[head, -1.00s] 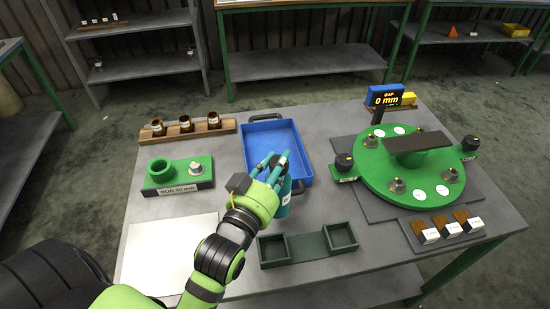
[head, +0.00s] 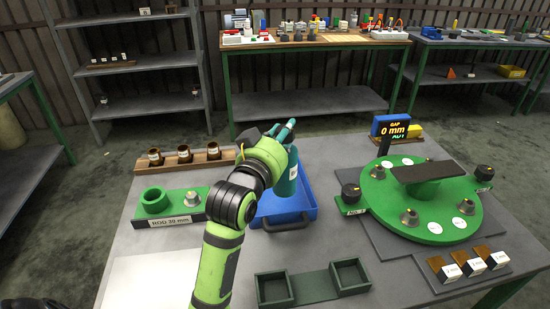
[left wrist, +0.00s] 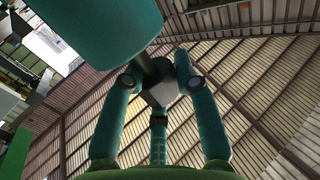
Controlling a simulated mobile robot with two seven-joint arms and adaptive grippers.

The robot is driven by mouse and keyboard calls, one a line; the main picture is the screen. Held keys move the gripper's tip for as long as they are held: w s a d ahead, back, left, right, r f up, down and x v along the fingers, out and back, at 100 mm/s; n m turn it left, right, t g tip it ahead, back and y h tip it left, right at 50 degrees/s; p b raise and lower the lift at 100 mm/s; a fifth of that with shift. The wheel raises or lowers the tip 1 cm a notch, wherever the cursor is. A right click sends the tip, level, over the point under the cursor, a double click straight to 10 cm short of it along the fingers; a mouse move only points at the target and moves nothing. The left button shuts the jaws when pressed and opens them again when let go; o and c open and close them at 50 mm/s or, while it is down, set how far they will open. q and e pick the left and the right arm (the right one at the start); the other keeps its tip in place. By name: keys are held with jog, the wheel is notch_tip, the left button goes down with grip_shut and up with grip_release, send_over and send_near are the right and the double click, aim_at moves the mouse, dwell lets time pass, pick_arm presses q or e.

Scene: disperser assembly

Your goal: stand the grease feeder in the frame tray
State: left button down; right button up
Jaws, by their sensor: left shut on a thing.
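The grease feeder, a teal cylinder with a pale label (head: 287,180), is in the grasp of my left gripper (head: 283,132). It looks roughly upright in the head view, over the blue tray. The fingers are shut around its upper part, which they partly hide. In the left wrist view the feeder (left wrist: 95,25) fills the upper left, by the teal fingers (left wrist: 158,85). The frame tray appears to be the dark green piece with two square open frames (head: 313,284) at the table's near edge; both frames look empty. My right gripper is not in view.
A green rod fixture (head: 177,203) and a wooden rack of brown jars (head: 212,161) stand left. A round green station (head: 440,225) with knobs stands right. A pale plate (head: 150,280) lies front left.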

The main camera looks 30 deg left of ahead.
pick_arm(q)
jog(key=w+a+f, duration=0.5)
jog(key=w+f, duration=0.1)
jog(key=f, duration=0.2)
jog(key=shift+w+a+f+p, duration=0.25)
jog(key=shift+w+f+p, duration=0.1)
jog(key=c, duration=1.3)
grip_release()
jog(key=shift+f, duration=0.3)
jog(key=o, duration=0.4)
jog(key=shift+c, duration=0.2)
jog(key=shift+s, duration=0.1)
